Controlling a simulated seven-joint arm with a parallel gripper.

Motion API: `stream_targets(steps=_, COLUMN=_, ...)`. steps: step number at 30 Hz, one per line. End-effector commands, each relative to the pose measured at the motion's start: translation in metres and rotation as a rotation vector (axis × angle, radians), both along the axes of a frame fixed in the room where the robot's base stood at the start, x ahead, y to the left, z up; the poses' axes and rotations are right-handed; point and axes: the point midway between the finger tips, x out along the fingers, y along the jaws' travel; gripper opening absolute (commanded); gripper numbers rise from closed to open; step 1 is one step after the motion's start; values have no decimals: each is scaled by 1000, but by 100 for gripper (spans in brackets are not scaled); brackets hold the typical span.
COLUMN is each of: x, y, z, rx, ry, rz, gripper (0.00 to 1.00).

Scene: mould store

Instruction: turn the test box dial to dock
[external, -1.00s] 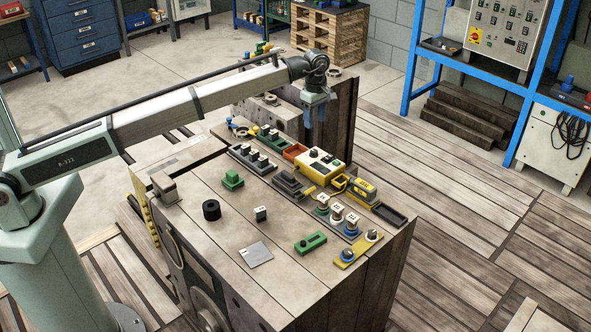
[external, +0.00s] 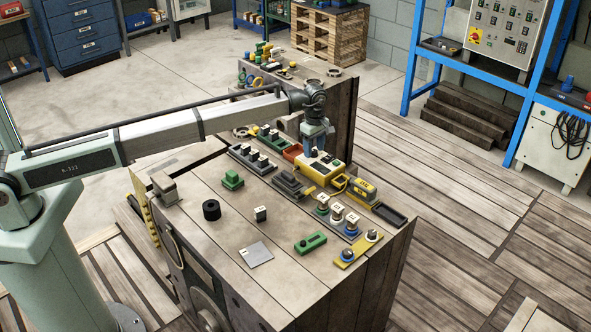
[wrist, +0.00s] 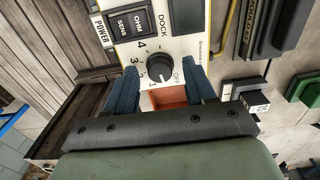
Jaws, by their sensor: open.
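The test box (external: 318,170) is yellow with a white top and stands at the back of the bench in the external view. In the wrist view its white panel (wrist: 150,50) carries a black round dial (wrist: 160,68) marked OFF, 1, 2, 3, 4 and DOCK. The dial's pale pointer line faces the lower side, near OFF; its exact setting is hard to read. My gripper (external: 316,145) is over the box, pointing down. In the wrist view its blue fingers (wrist: 163,78) are open, one on each side of the dial, with visible gaps.

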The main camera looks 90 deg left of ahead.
Motion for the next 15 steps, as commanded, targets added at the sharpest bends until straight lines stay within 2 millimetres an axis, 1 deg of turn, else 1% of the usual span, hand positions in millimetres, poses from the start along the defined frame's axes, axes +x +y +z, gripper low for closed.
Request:
stream_targets(steps=5, x=0, y=0, z=0, rx=0, ry=0, rz=0, gripper=55)
stream_targets(steps=6, x=0, y=0, z=0, rx=0, ry=0, rz=0, gripper=53)
stream_targets(steps=15, x=0, y=0, z=0, rx=0, ry=0, rz=0, gripper=24)
